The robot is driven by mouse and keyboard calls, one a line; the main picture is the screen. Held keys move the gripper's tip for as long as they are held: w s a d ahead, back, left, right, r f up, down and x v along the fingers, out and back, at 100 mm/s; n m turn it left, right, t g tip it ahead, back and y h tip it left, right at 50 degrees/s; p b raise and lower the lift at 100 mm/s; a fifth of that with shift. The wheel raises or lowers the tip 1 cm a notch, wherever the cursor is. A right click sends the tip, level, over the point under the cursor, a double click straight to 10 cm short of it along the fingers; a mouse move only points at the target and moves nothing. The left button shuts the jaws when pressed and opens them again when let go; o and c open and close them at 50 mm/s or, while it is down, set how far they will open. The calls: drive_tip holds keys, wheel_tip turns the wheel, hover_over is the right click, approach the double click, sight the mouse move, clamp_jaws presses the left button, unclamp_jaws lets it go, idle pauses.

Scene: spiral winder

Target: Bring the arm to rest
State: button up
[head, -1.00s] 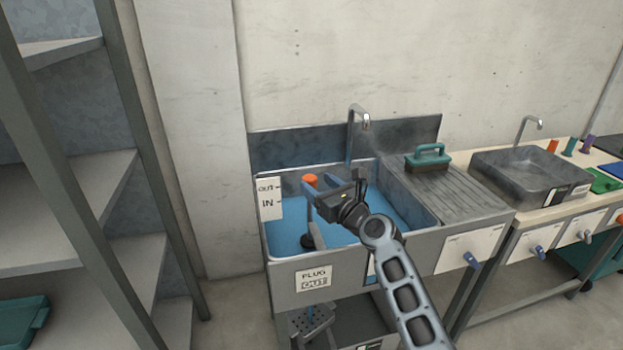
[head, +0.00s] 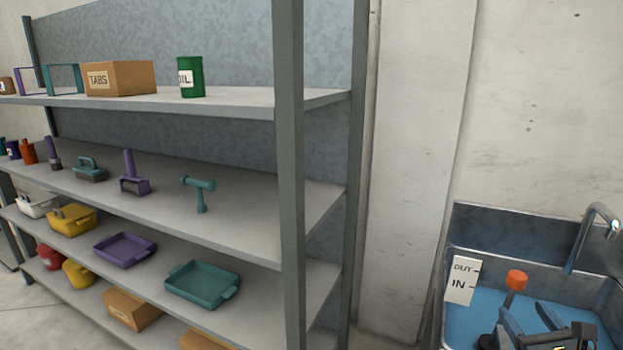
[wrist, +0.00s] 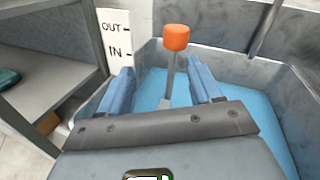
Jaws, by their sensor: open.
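My gripper (head: 524,314) is in the lower right of the head view, over the blue water of the sink basin. The wrist view shows its two blue fingers (wrist: 160,70) apart, with nothing clamped between them. A stem with an orange knob (wrist: 176,37) stands just beyond the fingers, its lower part seen in the gap between them. The orange knob also shows in the head view (head: 517,280), near my fingers. I cannot tell whether the fingers touch the stem. Most of my arm is outside the head view.
The sink (head: 508,227) has a tap (head: 590,235) at its back right and an OUT/IN label (head: 461,280) at its left. A tall grey shelf rack (head: 289,180) fills the left, holding tools, trays and boxes. A concrete pillar (head: 415,160) stands between them.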

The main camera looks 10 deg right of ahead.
drive_tip(key=s+a+f+n+g+y, duration=0.1)
drive_tip(key=s+a+f+n, duration=0.2)
drive_tip(key=s+a+n, duration=0.6)
drive_tip(key=s+a+f+n+g, duration=0.1)
drive_tip(key=s+a+f+n, duration=0.2)
drive_tip(key=s+a+n, duration=0.7)
drive_tip(key=s+a+r+n+y, duration=0.2)
drive_tip(key=s+r+n, duration=0.3)
drive_tip(key=s+n, duration=0.3)
drive_tip(key=s+a+r+n+y, duration=0.1)
drive_tip(key=s+a+r+n, duration=0.4)
drive_tip(key=s+n, duration=0.4)
drive_tip(key=shift+s+n+y, duration=0.3)
drive_tip(key=shift+s+y, duration=0.1)
drive_tip(key=shift+s, duration=0.6)
idle(1.3)
